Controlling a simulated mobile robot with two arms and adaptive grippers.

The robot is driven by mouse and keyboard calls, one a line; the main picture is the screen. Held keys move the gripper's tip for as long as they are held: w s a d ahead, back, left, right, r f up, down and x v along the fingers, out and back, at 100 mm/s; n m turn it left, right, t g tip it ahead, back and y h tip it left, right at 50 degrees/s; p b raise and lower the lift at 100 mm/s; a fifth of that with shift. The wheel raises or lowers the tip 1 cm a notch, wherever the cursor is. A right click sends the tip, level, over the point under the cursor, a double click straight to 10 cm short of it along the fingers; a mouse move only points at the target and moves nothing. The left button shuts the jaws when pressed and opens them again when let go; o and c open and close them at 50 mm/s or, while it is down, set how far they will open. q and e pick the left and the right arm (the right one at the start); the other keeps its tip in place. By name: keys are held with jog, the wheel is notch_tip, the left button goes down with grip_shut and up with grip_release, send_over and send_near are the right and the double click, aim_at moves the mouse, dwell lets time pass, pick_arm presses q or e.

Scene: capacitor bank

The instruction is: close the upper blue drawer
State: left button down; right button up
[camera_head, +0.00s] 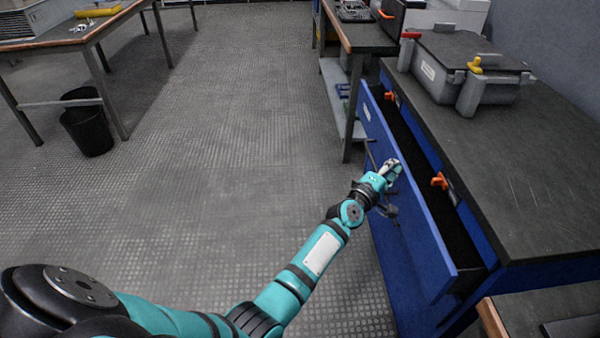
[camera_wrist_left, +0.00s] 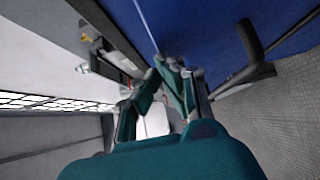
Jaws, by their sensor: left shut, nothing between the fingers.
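The upper blue drawer (camera_head: 428,240) stands pulled out from the blue cabinet, with a dark gap between its front panel and the cabinet. A dark handle (camera_head: 372,154) sits on its front, partly hidden by my gripper. My left gripper (camera_head: 394,168) is shut and empty at the drawer front, near its top edge; whether it touches cannot be told. In the left wrist view, its closed fingers (camera_wrist_left: 172,68) point at the blue panel (camera_wrist_left: 205,28), with a dark bar handle (camera_wrist_left: 252,52) at right. My right gripper is out of view.
A grey case (camera_head: 455,65) with red and yellow latches sits on the dark cabinet top (camera_head: 530,170). Orange parts (camera_head: 439,181) show on the cabinet behind the drawer. A workbench (camera_head: 345,30) stands beyond. A black bin (camera_head: 88,130) is at left. The floor between is clear.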

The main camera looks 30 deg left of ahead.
pick_arm(q)
jog(key=shift+w+d, duration=0.45)
jog(key=shift+d, duration=0.2)
jog(key=shift+w+d, duration=0.4)
jog(key=shift+d, duration=0.25)
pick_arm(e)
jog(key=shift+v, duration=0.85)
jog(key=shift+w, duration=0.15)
